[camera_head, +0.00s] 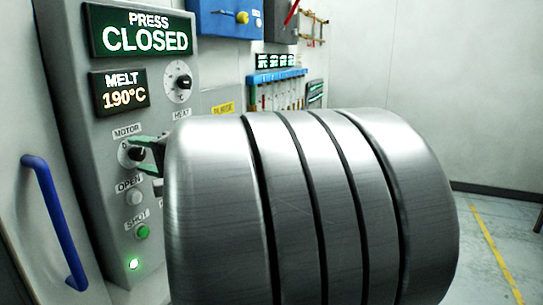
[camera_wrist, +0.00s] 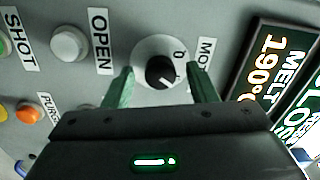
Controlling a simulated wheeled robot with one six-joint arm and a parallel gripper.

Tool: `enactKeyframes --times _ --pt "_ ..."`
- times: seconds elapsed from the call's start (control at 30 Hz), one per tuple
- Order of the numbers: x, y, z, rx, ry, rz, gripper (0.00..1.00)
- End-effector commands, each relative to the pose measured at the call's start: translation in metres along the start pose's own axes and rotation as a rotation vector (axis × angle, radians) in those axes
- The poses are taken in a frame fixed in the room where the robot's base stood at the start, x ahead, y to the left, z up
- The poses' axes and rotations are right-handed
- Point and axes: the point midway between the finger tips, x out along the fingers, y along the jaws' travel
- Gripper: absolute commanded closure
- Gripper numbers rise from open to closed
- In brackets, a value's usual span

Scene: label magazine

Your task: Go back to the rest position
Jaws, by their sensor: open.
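My gripper (camera_wrist: 162,90) is open at the machine's control panel, with its two green fingers on either side of the black motor knob (camera_wrist: 161,72). The knob sits between the fingers on a pale round plate; whether a finger touches it I cannot tell. In the head view the green fingertips (camera_head: 150,155) show beside the motor knob (camera_head: 137,154), and my large metal arm link hides the rest of the gripper. The panel (camera_head: 75,60) displays read "PRESS CLOSED" and "MELT 190°C".
An open button (camera_head: 133,197) and a lit green shot button (camera_head: 142,231) lie below the motor knob. A heat knob (camera_head: 179,82) is above. A blue handle (camera_head: 55,222) stands out at left. A tool rack (camera_head: 277,90) hangs behind.

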Motion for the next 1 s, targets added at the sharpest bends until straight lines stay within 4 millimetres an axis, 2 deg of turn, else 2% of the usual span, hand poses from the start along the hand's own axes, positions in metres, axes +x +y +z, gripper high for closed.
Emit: enactKeyframes --times 0.17,0.6,1.0 --pt "-0.012 0.001 -0.001 -0.001 0.003 -0.001 0.48" --pt "-0.074 0.001 -0.001 -0.001 0.005 0.000 0.48" --pt "-0.121 0.001 -0.001 0.000 0.004 0.000 0.48"
